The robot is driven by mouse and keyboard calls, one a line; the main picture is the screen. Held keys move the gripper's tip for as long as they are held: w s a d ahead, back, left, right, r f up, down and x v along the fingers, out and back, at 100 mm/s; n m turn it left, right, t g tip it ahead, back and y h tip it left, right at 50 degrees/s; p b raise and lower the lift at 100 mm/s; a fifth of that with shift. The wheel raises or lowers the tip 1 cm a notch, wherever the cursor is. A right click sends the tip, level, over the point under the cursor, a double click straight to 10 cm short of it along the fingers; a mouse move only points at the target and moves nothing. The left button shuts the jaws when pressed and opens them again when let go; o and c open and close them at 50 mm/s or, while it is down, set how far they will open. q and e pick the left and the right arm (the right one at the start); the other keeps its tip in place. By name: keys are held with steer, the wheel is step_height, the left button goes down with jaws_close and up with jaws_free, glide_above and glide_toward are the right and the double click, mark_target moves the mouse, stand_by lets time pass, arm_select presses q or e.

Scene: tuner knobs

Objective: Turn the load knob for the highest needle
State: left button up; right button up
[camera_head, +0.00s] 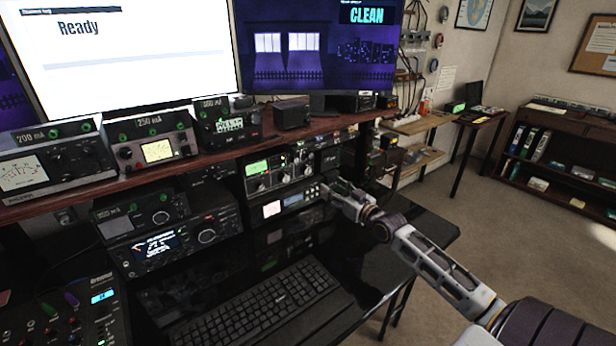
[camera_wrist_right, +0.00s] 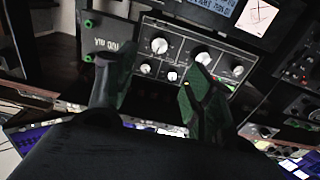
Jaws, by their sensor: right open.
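The tuner panel (camera_head: 280,172) with a row of knobs sits under the wooden shelf. In the right wrist view, which is upside down, its front (camera_wrist_right: 190,62) carries three large knobs, one at left (camera_wrist_right: 159,45), one in the middle (camera_wrist_right: 202,55) and one at right (camera_wrist_right: 238,70), with smaller ones beside them. The knob labels are too small to read, so I cannot tell which is load. My right gripper (camera_head: 335,193) is in front of the equipment's right side. In its wrist view the gripper (camera_wrist_right: 152,88) is open and empty, its fingers before the panel. My left gripper is out of view.
A keyboard (camera_head: 258,305) lies on the glossy black desk (camera_head: 400,262). Meters, one marked 250 mA (camera_head: 157,150), stand on the shelf (camera_head: 215,152). The upper screens read Ready (camera_head: 120,60) and CLEAN (camera_head: 320,55).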

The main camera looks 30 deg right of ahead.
steer(key=shift+w, duration=0.1)
stand_by(0.3)
glide_toward(308, 172)
steer(key=shift+w+b, duration=0.45)
steer(key=shift+w, duration=1.65)
steer(key=shift+w+a, duration=0.15)
steer(key=shift+w, duration=1.35)
steer(key=shift+w+b, duration=0.3)
steer(key=shift+w, duration=0.3)
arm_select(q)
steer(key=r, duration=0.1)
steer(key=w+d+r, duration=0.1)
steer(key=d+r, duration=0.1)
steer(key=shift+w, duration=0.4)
arm_select(e)
steer(key=shift+w+a, duration=0.1)
steer(key=shift+w, duration=0.05)
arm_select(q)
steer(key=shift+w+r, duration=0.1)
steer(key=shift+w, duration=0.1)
